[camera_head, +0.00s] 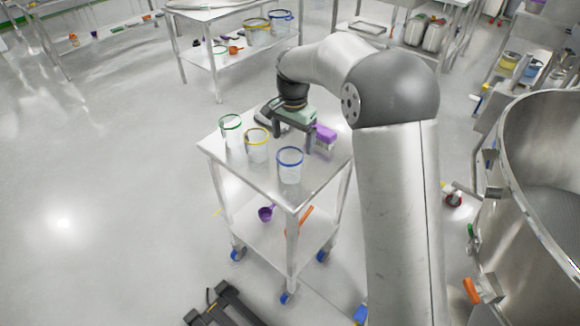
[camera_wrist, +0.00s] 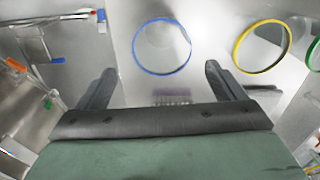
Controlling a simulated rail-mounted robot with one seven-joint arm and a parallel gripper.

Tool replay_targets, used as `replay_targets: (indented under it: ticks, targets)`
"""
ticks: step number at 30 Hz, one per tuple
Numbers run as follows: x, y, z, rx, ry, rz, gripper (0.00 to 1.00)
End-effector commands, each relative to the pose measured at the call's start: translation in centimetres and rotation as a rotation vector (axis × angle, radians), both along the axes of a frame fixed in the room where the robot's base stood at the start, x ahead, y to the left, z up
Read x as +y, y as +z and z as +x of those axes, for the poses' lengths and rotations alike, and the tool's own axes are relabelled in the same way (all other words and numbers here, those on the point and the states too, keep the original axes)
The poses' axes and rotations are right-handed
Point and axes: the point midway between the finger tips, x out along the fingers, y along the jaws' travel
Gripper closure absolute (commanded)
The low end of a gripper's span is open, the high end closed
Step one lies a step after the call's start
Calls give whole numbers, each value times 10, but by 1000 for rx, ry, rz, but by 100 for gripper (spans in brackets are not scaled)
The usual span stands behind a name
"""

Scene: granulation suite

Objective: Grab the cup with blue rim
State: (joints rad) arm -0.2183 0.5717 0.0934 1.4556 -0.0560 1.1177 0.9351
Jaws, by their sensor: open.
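The clear cup with a blue rim (camera_head: 290,165) stands upright at the near right of the cart top. In the wrist view its blue rim (camera_wrist: 162,22) shows ahead of and roughly between my fingers, apart from them. My gripper (camera_head: 291,135) is open and empty, above the cart top and behind the cup in the head view. In the wrist view my gripper (camera_wrist: 158,80) has its two fingers wide apart. A cup with a yellow rim (camera_head: 257,145) and a cup with a green rim (camera_head: 231,129) stand to the left of the blue-rimmed one.
A purple scoop (camera_head: 266,213) is on the lower shelf. A large steel vessel (camera_head: 540,180) stands at right. The floor at left is clear.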

Motion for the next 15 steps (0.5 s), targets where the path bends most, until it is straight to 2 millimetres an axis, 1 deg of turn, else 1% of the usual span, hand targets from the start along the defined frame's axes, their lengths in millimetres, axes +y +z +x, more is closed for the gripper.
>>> replay_targets:
  ticks: [1,3,8,10,15]
  targets:
    - [0,-7,0,3,0,-1,10]
    - [0,-15,0,1,0,0,10]
    - [1,-24,-1,1,0,-1,10]
    - [2,-30,-2,3,0,0,10]
    - [8,-56,-6,3,1,0,10]
